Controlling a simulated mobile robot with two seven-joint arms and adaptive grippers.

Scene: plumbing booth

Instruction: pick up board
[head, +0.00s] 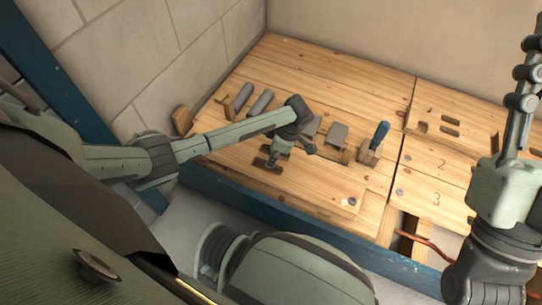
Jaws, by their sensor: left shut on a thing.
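A pale wooden board (315,190) lies at the front left of the workbench, under my left gripper. Its near edge runs close to the blue front rail, and a round metal fitting shows near its right end.
Behind the board are grey cylinders (262,103), a grey flat piece (337,134) and a blue-handled tool (380,134) in a wooden holder. Numbered wooden panels (437,168) lie to the right. A copper pipe (430,246) runs below them. The bench's back is clear.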

